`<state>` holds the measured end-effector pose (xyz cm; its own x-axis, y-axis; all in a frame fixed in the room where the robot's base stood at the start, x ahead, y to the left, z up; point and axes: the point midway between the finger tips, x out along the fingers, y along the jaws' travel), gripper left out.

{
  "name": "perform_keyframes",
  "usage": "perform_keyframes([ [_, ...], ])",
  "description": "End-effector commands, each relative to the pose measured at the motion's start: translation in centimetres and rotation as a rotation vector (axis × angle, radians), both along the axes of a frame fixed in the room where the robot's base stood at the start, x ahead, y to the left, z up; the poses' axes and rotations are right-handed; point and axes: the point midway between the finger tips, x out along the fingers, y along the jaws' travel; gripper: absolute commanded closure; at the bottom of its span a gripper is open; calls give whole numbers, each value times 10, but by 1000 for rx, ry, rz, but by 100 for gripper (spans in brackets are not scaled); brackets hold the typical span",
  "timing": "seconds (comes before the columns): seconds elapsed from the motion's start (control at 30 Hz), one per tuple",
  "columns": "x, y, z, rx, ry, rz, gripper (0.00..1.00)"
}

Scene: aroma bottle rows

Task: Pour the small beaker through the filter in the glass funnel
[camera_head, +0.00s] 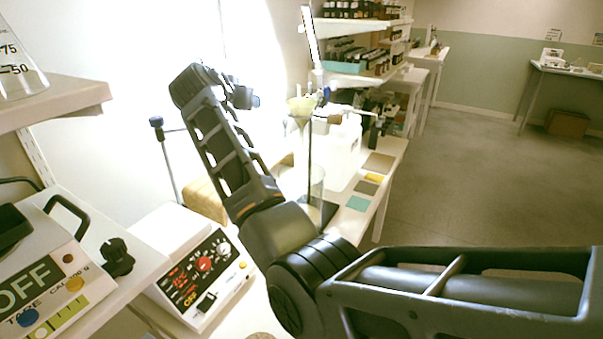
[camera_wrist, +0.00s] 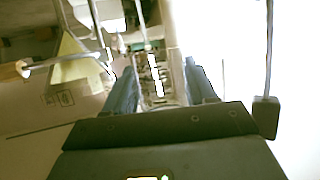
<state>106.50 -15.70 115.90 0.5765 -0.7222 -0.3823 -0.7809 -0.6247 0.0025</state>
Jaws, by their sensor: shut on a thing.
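My gripper (camera_head: 243,97) is at the raised far end of my arm, left of the glass funnel (camera_head: 300,116). In the wrist view its two blue fingers (camera_wrist: 160,92) are closed on a clear glass thing, seemingly the small beaker (camera_wrist: 155,72), shown mostly by bright edges. Its contents and tilt cannot be made out. The pale yellow filter (camera_head: 302,104) sits in the funnel on a stand. A pale yellow shape, apparently the filter (camera_wrist: 76,66), is left of the fingers in the wrist view. A clear glass vessel (camera_head: 317,188) stands below the funnel.
A stand's thin rod (camera_head: 310,150) rises beside the funnel, and another stand with a dark knob (camera_head: 156,122) is left of my arm. A control box (camera_head: 200,268) and a scale (camera_head: 45,270) are in front. Bottle shelves (camera_head: 355,28) are behind. Open floor lies right.

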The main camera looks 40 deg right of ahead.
Motion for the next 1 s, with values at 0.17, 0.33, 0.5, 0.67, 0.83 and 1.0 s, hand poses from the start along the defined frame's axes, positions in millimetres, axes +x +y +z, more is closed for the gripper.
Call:
perform_keyframes([
  [0.17,6,11,13,-1,-2,2,75],
  [0.33,11,21,24,-1,-3,1,75],
  [0.5,15,27,31,-1,-1,1,75],
  [0.67,15,28,32,-1,-1,1,75],
  [0.83,15,28,32,-1,-1,1,75],
  [1.0,15,28,32,-1,-1,1,75],
])
